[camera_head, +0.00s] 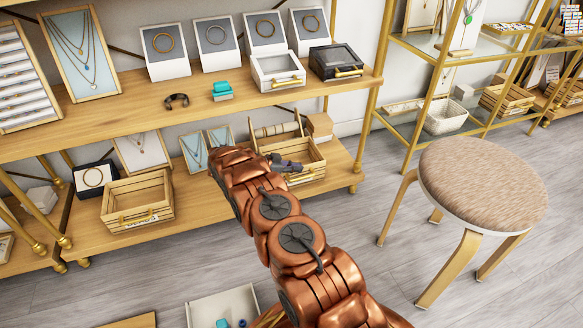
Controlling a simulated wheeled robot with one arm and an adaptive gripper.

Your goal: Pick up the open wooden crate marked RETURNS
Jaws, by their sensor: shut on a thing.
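An open wooden crate (313,169) is at the right end of the lower shelf, behind my copper-coloured arm. My gripper (291,166) is at its near side and shut on it; the fingertips are small and partly hidden. My arm covers the crate's left part. A second open wooden crate (138,204) stands on the lower shelf to the left, apart from my gripper, with a small pale label on its front. I cannot read the lettering on either crate, so I cannot tell which is marked RETURNS.
The upper shelf (130,100) overhangs the lower one (190,205) and carries jewellery displays and two small boxes. A round stool (483,183) stands at right. A brass-framed glass rack (423,105) is behind it. A white tray (205,308) lies at the bottom. Floor between shelf and stool is clear.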

